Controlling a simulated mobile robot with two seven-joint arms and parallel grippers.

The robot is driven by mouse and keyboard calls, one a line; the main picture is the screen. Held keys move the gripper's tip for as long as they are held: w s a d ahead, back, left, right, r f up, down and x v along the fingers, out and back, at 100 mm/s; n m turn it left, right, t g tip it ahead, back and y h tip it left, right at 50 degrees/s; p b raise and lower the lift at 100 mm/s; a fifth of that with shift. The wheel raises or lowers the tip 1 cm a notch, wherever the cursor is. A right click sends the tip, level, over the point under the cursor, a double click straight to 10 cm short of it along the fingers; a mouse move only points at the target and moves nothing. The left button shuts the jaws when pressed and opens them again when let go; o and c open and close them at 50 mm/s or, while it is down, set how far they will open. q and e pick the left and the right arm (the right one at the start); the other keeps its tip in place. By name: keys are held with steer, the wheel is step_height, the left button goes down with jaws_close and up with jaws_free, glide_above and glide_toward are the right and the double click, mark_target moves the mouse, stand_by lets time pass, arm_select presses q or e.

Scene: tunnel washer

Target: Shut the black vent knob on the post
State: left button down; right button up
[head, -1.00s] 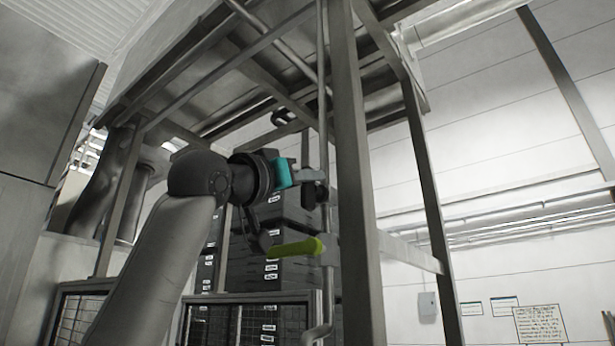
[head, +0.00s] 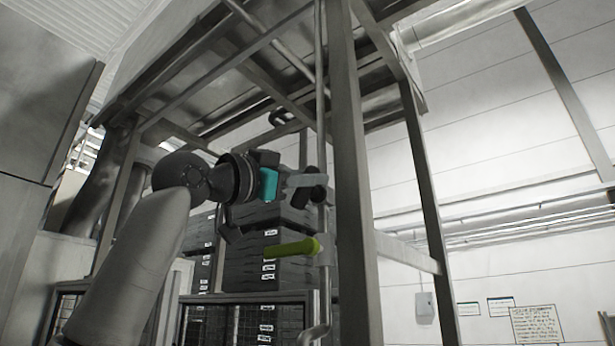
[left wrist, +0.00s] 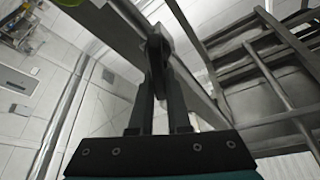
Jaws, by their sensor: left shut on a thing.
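The black vent knob (head: 318,193) is on the thin vertical pipe beside the grey post (head: 352,180) in the head view. My left gripper (head: 305,181), with a teal band behind its fingers, reaches it from the left and is shut on it. The fingers hide part of the knob. In the left wrist view, the two fingers (left wrist: 158,75) close around the dark knob (left wrist: 156,44), with the grey post just behind it. My right gripper is not in view.
A yellow-green lever handle (head: 292,247) sticks out to the left just below the knob. Stacked black crates (head: 285,272) stand behind, and a mesh guard (head: 215,318) is at the bottom. Metal beams (head: 250,45) run overhead. A white wall is to the right.

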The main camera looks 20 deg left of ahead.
arm_select(q)
steer(key=m+g, duration=0.1)
steer(key=m, duration=0.1)
steer(key=m+g+h, duration=0.1)
steer(key=m, duration=0.2)
steer(key=m+g, duration=0.1)
steer(key=m, duration=0.2)
steer(key=shift+s+d+f+h, duration=0.2)
steer(key=shift+d+f+h, duration=0.1)
steer(key=shift+d, duration=0.05)
steer(key=m+g, duration=0.1)
steer(key=m, duration=0.1)
steer(key=m+g+y, duration=0.1)
steer(key=m, duration=0.2)
steer(key=shift+d+f, duration=0.1)
steer(key=shift+f, duration=0.3)
steer(key=c, duration=0.9)
jaws_free()
steer(key=b+v, duration=0.2)
steer(key=v, duration=1.3)
steer(key=shift+r, duration=0.1)
steer(key=shift+s, duration=0.1)
